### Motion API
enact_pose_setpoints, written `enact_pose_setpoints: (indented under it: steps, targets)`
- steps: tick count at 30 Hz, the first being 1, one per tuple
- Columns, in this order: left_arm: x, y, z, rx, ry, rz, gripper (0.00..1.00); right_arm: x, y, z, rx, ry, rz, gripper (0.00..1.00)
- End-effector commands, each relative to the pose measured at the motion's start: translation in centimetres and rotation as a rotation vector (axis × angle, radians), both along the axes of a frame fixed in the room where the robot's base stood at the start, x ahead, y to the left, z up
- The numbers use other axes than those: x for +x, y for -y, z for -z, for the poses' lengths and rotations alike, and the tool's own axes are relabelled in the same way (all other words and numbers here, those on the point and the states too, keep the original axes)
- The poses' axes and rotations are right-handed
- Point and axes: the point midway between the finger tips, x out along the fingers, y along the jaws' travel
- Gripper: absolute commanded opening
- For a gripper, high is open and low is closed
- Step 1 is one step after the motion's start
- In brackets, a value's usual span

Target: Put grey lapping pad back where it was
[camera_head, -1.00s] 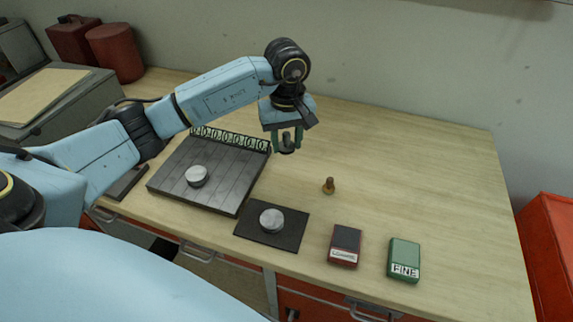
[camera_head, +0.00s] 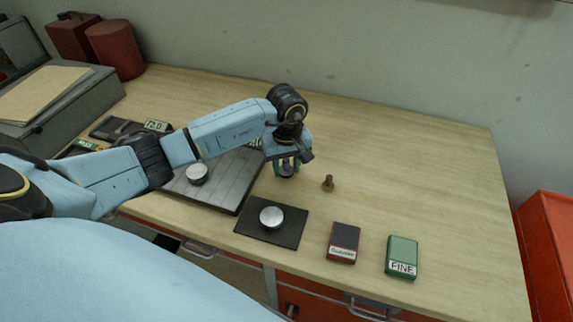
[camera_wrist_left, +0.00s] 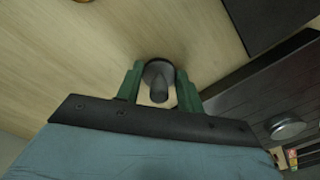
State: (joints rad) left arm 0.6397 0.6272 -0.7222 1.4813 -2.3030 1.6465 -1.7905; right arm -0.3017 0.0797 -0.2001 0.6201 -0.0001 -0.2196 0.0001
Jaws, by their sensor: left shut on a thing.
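The grey lapping pad (camera_wrist_left: 158,72), a dark round piece with a knob, sits between the green fingers of my left gripper (camera_wrist_left: 158,88) in the left wrist view. In the head view my left gripper (camera_head: 286,170) points down over the bench, shut on the pad. It is right of the dark slotted plate and left of a small brass piece. The pad is mostly hidden by the fingers in the head view. I cannot tell whether it touches the bench top. My right gripper is not in view.
The slotted plate (camera_head: 222,192) carries a silver disc (camera_head: 197,174). A black mat (camera_head: 290,235) holds another silver disc (camera_head: 271,217). The brass piece (camera_head: 328,184), a dark red box (camera_head: 344,243) and a green FINE box (camera_head: 403,258) stand rightward. The bench's back right (camera_head: 430,165) is clear.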

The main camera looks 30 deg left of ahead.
Motion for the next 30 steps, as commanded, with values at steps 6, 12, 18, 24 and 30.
enact_pose_setpoints:
  steps: [6,12,18,24,30]
  targets:
    - [0.0,0.0,0.3,0.0,0.0,0.0,0.52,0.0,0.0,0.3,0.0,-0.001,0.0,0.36]
    - [0.0,0.0,0.3,0.0,0.0,0.0,0.59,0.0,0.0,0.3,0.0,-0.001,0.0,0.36]
    - [0.0,0.0,0.0,0.0,0.0,0.0,0.59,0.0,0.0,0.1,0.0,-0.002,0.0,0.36]
    - [0.1,0.0,-2.7,0.003,0.006,0.003,0.59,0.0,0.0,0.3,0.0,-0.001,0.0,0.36]
    - [0.1,0.0,-7.2,0.002,0.007,0.002,0.59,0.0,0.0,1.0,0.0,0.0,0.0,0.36]
